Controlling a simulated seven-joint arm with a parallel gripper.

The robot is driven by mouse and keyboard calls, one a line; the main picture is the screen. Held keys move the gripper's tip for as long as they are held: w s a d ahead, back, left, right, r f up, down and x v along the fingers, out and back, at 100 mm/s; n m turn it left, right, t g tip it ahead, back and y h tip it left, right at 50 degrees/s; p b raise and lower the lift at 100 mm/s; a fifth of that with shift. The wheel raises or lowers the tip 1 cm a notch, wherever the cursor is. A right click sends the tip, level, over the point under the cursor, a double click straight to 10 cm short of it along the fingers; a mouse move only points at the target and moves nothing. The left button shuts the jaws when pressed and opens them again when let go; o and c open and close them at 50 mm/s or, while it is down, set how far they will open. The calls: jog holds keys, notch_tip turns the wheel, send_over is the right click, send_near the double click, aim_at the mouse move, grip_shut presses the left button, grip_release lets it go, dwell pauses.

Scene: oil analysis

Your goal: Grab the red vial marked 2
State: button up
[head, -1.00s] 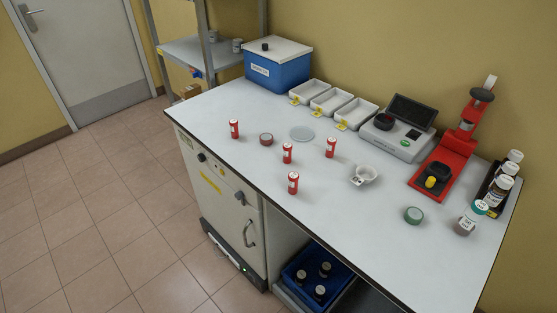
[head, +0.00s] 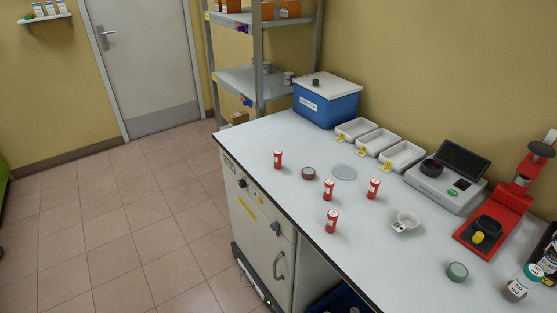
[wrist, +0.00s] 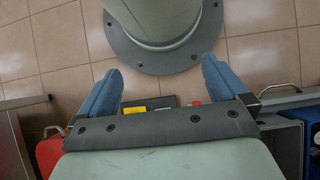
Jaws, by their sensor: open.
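Several red vials with white labels stand upright on the white bench in the head view. One vial (head: 278,159) is at the left, a second vial (head: 329,190) is in the middle, a third vial (head: 374,188) is to its right, and another vial (head: 332,221) is nearest the front edge. The numbers on their labels are too small to read, so I cannot tell which is marked 2. My gripper (wrist: 162,88) shows in the wrist view with its blue fingers wide apart and nothing between them. It hangs over the tiled floor, with no vial clearly in that view.
Among the vials are a dark red round tin (head: 308,173), a glass disc (head: 344,172) and a white cup (head: 407,221). White trays (head: 403,157), a blue box (head: 327,104) and a red press (head: 489,232) stand at the back. A green tin (head: 457,271) is at the right.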

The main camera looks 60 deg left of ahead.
jog(key=c, duration=0.7)
jog(key=shift+c, duration=0.2)
